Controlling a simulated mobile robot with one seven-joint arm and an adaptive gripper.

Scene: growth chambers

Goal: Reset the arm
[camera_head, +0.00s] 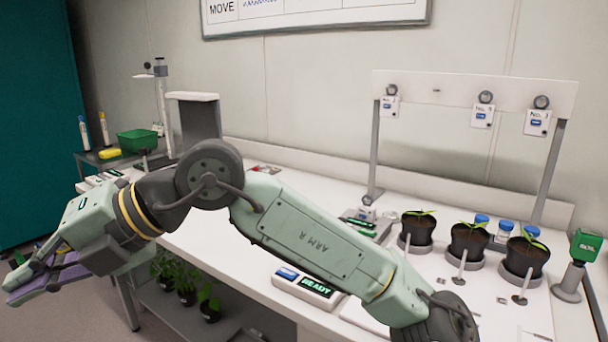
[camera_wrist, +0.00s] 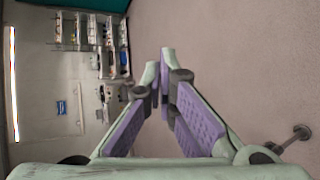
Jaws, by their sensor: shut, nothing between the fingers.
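My arm stretches across the head view from the lower right to the left, over the front of the white bench (camera_head: 225,240). My gripper (camera_head: 14,286) is at the far left of the head view, beyond the bench's left end and over the floor. In the wrist view my gripper (camera_wrist: 164,62) shows its two fingers with purple pads, their tips together. It is shut and holds nothing.
Three potted seedlings (camera_head: 418,230) stand on the bench at the right, before a tag rack (camera_head: 470,90). A READY device (camera_head: 308,287) lies near the front edge, close to my arm. A side table (camera_head: 100,160) holds a green basket (camera_head: 138,141). More plants (camera_head: 187,285) sit on a lower shelf.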

